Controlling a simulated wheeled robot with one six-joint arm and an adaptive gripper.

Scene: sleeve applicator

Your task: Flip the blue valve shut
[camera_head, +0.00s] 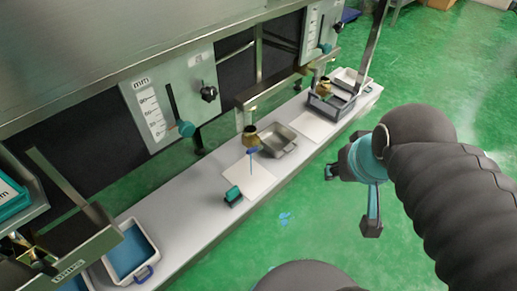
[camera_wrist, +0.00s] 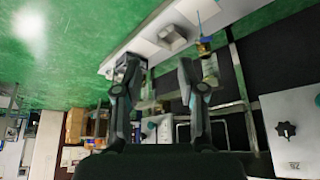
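A brass valve (camera_head: 250,135) hangs over the bench near its middle, with a small blue handle (camera_head: 252,150) at its lower end. A thin blue streak runs down from it towards a white sheet (camera_head: 249,175). A brass valve with blue on it also shows at the upper right of the wrist view (camera_wrist: 204,46). A second brass fitting (camera_head: 323,84) stands further back along the bench. My gripper (camera_head: 352,198) is out over the green floor, to the right of the bench and apart from the valve. In the wrist view its two fingers (camera_wrist: 159,72) are spread with nothing between them.
A metal tray (camera_head: 278,142) sits beside the valve, and a teal-and-black block (camera_head: 233,196) lies nearer on the bench. Panels with scales and black knobs (camera_head: 209,94) stand behind.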

